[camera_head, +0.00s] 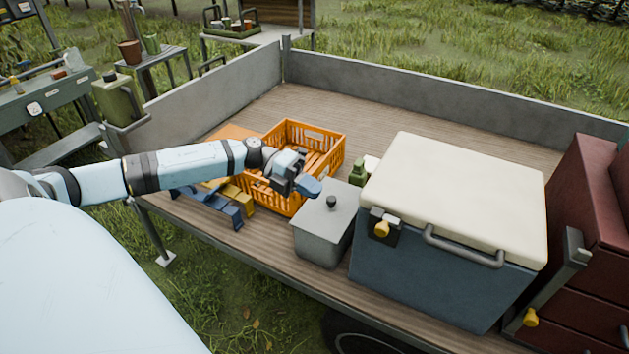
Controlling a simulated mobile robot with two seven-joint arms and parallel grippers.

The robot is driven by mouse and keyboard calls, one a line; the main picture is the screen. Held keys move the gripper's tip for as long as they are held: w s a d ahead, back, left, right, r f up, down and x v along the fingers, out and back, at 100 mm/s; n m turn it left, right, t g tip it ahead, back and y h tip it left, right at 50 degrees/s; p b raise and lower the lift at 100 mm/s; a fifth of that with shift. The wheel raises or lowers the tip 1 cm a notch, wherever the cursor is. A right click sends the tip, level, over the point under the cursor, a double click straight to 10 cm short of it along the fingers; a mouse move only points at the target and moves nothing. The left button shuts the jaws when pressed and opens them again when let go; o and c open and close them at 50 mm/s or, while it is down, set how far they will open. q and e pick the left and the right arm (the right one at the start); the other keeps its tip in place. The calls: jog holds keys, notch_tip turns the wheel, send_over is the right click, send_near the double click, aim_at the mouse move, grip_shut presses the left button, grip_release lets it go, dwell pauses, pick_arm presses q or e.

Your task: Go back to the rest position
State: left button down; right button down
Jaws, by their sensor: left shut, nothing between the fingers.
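My left arm reaches in from the left over the trailer bed. My left gripper (309,187) is shut and empty. It is in front of the orange crate (292,205) in the picture, near the grey lidded box (322,232). I cannot tell whether it touches either one. The crate holds orange-brown items that are partly hidden by my wrist. My right gripper is not in view.
A blue cooler (430,273) with a cream lid stands right of the grey box. A dark red cabinet (590,240) is at the far right. Blue and yellow pieces (229,207) lie below my forearm. Low walls (420,95) edge the wooden bed (375,130), clear at the back.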

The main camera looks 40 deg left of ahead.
pick_arm(q)
jog(key=shift+d, duration=0.1)
jog(key=s+d+f+n+t+y+p, duration=0.1)
jog(key=d+f+n+t+p, duration=0.15)
jog(key=d+n+t, duration=0.35)
jog(key=s+d+f+n+t+y+p, duration=0.1)
jog(key=s+d+n+t+p, duration=0.15)
jog(key=d+n+t, duration=0.4)
jog(key=s+d+f+n+g+y+p, duration=0.2)
jog(key=s+d+f+n+y+p, duration=0.1)
jog(key=s+n, duration=0.4)
jog(key=s+d+f+n+g+y+p, duration=0.3)
jog(key=s+d+f+n+y, duration=0.1)
jog(key=n, duration=0.7)
jog(key=s+f+y, duration=0.1)
jog(key=s+y, duration=0.1)
jog(key=s, duration=0.1)
jog(key=shift+d+f+p, duration=0.25)
jog(key=shift+f+p, duration=0.05)
jog(key=shift+f, duration=0.1)
